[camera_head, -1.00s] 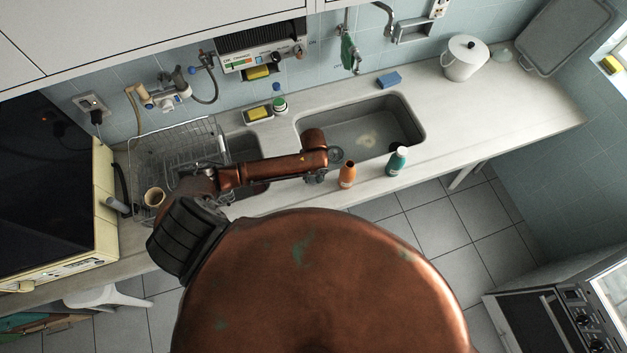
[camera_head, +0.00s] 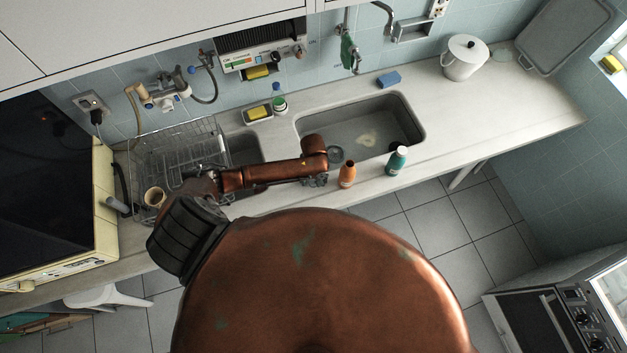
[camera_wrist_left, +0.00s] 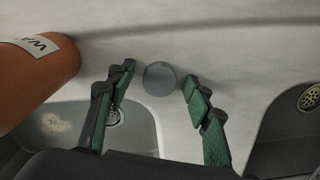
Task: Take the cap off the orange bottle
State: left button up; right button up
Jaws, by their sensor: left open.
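The orange bottle (camera_head: 347,176) stands upright on the counter in front of the sink, and no separate cap shows on its top in the head view. In the left wrist view the bottle's lower part (camera_wrist_left: 42,68) with a white label is at the upper left; its top is out of frame. A small dark grey disc, like a cap (camera_wrist_left: 159,78), appears on the counter between my left fingertips. My left gripper (camera_head: 316,181) is just left of the bottle; its fingers (camera_wrist_left: 157,84) are spread either side of the disc, with gaps. My right gripper is out of view.
The large sink basin (camera_head: 350,125) lies behind. The counter to the right is mostly clear.

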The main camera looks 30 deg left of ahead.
aim_at(313, 182)
pick_arm(q)
notch_tip(313, 182, up, 12)
jog(key=shift+r, duration=0.15)
dwell(0.5)
